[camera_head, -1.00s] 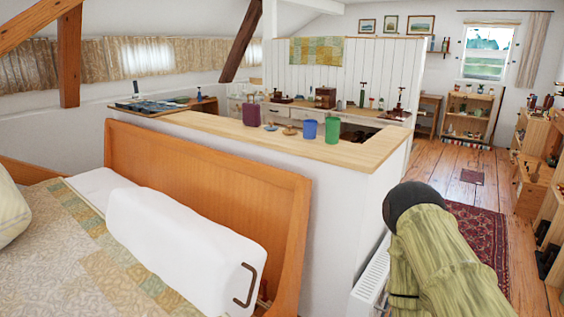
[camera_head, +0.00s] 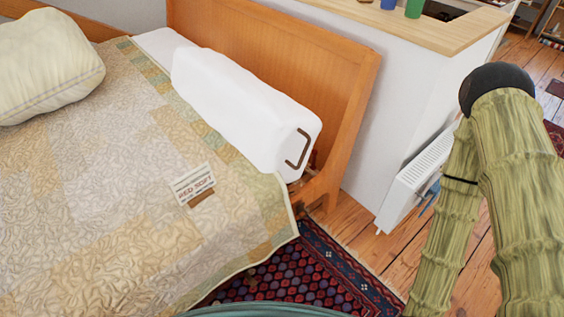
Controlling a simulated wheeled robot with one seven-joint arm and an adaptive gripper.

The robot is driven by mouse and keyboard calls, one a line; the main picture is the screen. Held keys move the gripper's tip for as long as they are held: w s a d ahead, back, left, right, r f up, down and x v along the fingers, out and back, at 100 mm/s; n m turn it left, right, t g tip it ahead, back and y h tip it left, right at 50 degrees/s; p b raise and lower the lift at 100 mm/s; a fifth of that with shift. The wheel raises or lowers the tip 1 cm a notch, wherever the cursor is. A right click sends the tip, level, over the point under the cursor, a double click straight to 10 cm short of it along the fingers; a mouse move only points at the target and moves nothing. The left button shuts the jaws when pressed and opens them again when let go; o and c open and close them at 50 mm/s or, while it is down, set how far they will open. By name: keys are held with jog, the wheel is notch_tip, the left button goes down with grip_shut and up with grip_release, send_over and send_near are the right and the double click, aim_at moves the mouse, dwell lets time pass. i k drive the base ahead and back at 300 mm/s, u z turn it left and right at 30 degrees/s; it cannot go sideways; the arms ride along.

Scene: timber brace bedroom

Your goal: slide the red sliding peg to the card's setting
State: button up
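A small card (camera_head: 194,184) in a brown stand sits on the quilt, with red lettering that seems to read "RED SOFT". A large white block-shaped thing (camera_head: 240,105) with a brown handle-like loop (camera_head: 298,149) on its end lies on the bed against the wooden bed end. Something small and reddish shows just beyond its lower right end, too small and hidden to identify. I cannot make out the red sliding peg. My bamboo-like arm runs down the right side of the view. My gripper is outside the picture.
The quilted bed (camera_head: 90,215) fills the left, with a pillow (camera_head: 45,65) on it. The wooden bed end (camera_head: 345,85) stands before a white half-wall with a wooden top (camera_head: 440,35). A white radiator (camera_head: 415,180) is by my arm. A patterned rug (camera_head: 310,270) covers the near floor.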

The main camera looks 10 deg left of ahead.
aim_at(315, 153)
jog(key=u, duration=0.05)
jog(key=k, duration=0.25)
jog(key=u, duration=0.4)
jog(key=i, duration=0.8)
jog(key=u, duration=0.1)
